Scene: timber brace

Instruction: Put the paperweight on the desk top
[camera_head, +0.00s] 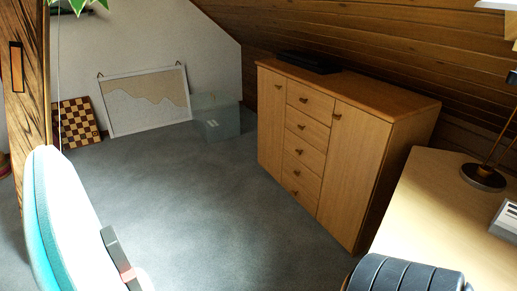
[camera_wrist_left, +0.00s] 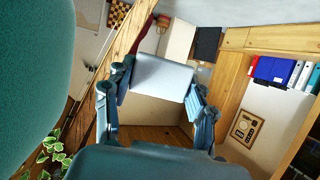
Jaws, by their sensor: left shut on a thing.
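In the left wrist view my left gripper (camera_wrist_left: 162,86) is shut on a pale grey-blue block (camera_wrist_left: 160,73), which sits between its two fingers. I take this block for the paperweight, but its full shape is not clear. The desk top (camera_head: 432,213) is a pale wooden surface at the right of the head view. Its part in front of the lamp looks bare.
A lamp base (camera_head: 483,178) and a light grey device (camera_head: 506,219) stand on the desk. A wooden cabinet (camera_head: 345,160) stands to its left. A teal-backed chair (camera_head: 60,225) is at lower left. The carpet (camera_head: 200,200) between them is open. A translucent box (camera_head: 216,120) stands further back.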

